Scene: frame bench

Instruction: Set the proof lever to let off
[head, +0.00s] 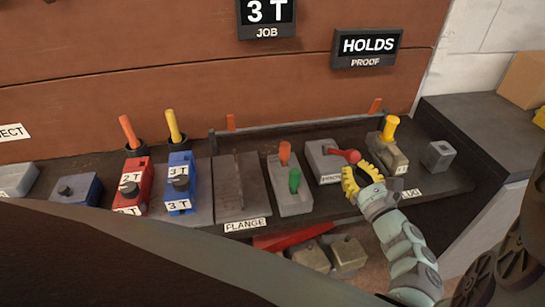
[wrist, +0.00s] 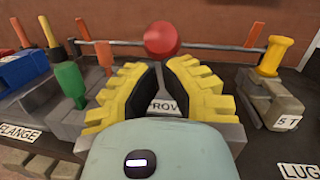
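The proof lever has a red ball knob (head: 345,155) on a grey box (head: 322,160), whose label is partly hidden by my gripper. The lever leans right in the head view. In the wrist view the red knob (wrist: 162,36) shows just beyond and above the gap between my fingertips. My gripper (head: 361,174) has yellow ribbed fingers and sits at the right front of the box, close to the knob. In the wrist view my gripper (wrist: 164,68) has a clear gap between its fingers with nothing held. The proof display (head: 366,46) reads HOLDS.
Left of the proof box is a grey block with orange and green handles (head: 289,180). Right of it is a yellow-handled weight (head: 390,145) marked 5 T. A thin rail (head: 290,126) runs behind. The job display (head: 266,14) reads 3 T.

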